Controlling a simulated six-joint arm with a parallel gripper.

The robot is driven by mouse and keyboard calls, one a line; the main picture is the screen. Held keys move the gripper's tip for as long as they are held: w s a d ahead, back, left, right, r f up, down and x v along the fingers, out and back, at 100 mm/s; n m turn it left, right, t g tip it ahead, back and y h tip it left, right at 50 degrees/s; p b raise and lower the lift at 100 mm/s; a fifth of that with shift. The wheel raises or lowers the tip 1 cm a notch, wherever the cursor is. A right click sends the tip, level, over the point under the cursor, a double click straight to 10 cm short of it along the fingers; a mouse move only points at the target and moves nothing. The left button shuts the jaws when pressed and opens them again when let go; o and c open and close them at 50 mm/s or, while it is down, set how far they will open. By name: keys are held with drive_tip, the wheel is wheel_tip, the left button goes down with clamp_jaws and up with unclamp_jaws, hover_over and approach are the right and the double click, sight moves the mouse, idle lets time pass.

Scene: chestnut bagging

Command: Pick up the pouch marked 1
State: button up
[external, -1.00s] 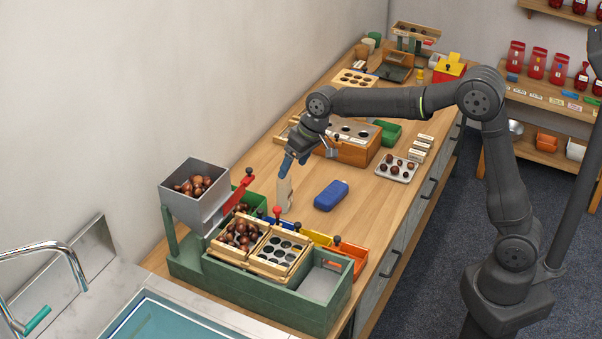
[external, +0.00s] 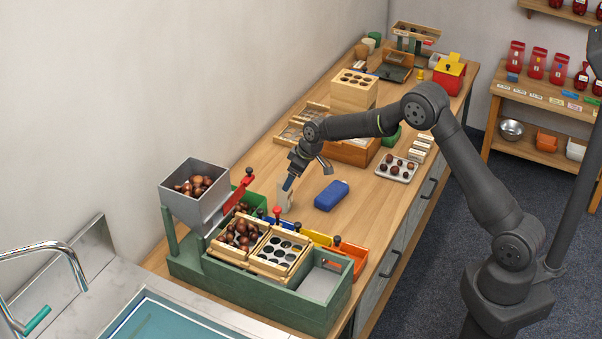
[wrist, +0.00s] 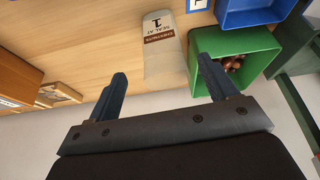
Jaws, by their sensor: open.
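The pouch marked 1 (wrist: 162,52) is pale with a brown band and a dark "1", and stands in the wrist view between and beyond my fingers. In the external view the pouch (external: 284,203) is a small pale shape on the bench, partly hidden by my fingers. My gripper (external: 289,184) is low over the bench, close to the pouch's upper part. In the wrist view my gripper (wrist: 160,68) has its two blue fingers wide apart with nothing held between them. I cannot tell whether a finger touches the pouch.
A green bin with chestnuts (wrist: 214,45) stands close to my right finger in the wrist view. The green sorting stand (external: 250,280) is in front, and a wooden holed block (external: 354,92) is behind.

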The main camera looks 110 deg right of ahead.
sight(284, 194)
drive_tip(key=shift+w+x, duration=0.15)
drive_tip(key=shift+x, duration=1.8)
drive_tip(key=shift+w+x, duration=0.1)
drive_tip(key=shift+x, duration=1.85)
drive_tip(key=c, duration=1.1)
